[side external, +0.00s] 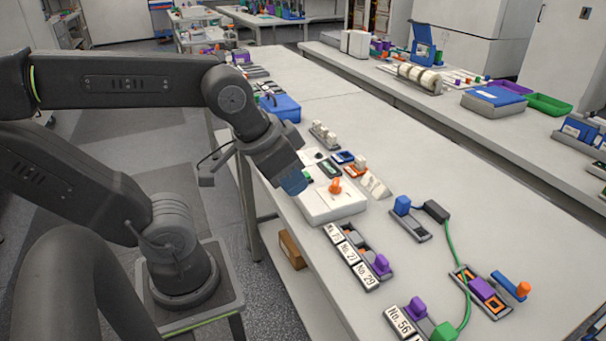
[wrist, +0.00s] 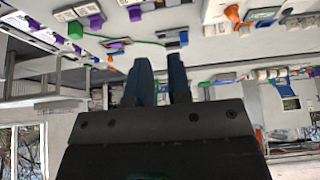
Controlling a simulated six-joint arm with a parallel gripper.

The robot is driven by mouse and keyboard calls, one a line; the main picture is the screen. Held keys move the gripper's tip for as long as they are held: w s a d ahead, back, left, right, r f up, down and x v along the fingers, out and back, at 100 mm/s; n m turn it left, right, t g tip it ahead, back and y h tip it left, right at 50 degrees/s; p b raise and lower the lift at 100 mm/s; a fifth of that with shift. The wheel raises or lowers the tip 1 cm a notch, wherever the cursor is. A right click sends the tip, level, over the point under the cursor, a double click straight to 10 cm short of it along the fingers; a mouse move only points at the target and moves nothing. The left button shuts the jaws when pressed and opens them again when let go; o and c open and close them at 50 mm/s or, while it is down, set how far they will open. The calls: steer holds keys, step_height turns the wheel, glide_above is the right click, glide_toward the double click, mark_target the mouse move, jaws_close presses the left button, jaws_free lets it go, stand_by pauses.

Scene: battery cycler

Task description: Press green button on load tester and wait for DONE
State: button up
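A white box-shaped device (side external: 333,207), which looks like the load tester, stands near the table's left edge in the side view. An orange knob (side external: 335,186) sits on its top. A small green spot (side external: 308,178) shows beside my fingertips; it may be the green button, partly hidden. No DONE text is readable.
A blue box (side external: 281,107) and a white cell holder (side external: 324,135) stand behind the device. Numbered holders (side external: 357,258) lie in front. A green cable (side external: 462,265) runs across the table to the right. The table's middle is mostly clear.

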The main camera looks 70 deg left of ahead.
jaws_close()
stand_by(1.3)
